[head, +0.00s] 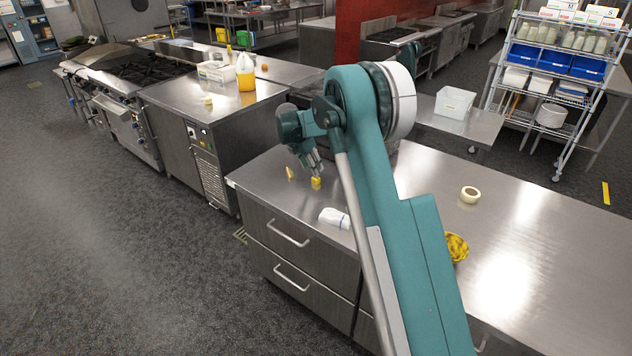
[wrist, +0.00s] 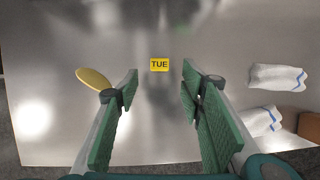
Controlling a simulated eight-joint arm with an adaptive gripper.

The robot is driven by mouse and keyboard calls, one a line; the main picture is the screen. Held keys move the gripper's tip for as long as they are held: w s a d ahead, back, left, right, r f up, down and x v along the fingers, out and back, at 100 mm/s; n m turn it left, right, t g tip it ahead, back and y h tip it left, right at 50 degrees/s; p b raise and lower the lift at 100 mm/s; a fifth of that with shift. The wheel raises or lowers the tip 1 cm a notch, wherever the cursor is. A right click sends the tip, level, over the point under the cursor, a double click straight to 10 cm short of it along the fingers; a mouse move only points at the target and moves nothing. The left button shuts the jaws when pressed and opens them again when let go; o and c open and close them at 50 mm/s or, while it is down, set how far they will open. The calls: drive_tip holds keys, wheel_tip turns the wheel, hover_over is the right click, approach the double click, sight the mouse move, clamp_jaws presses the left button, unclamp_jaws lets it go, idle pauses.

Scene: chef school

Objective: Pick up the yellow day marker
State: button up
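The yellow day marker (wrist: 160,65) is a small block with "TUE" on its face in black. In the wrist view it lies on the steel counter, ahead of and centred between my fingers. In the head view the marker (head: 316,183) shows near the left end of the counter, just below my gripper (head: 312,164). My gripper, seen in the wrist view (wrist: 160,95), is open and empty, its green finger pads wide apart. The marker is apart from both fingers.
A flat yellowish oval item (wrist: 93,78) lies left of the marker, close to the left finger. A folded white cloth (wrist: 277,77) with a blue stripe lies to the right. A tape roll (head: 470,194) and a yellow patterned item (head: 456,247) sit farther along the steel counter (head: 560,250).

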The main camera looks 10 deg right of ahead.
sight(316, 180)
drive_tip(key=shift+x, duration=1.3)
drive_tip(key=shift+x, duration=2.6)
drive_tip(key=shift+a, duration=0.1)
drive_tip(key=c, duration=0.9)
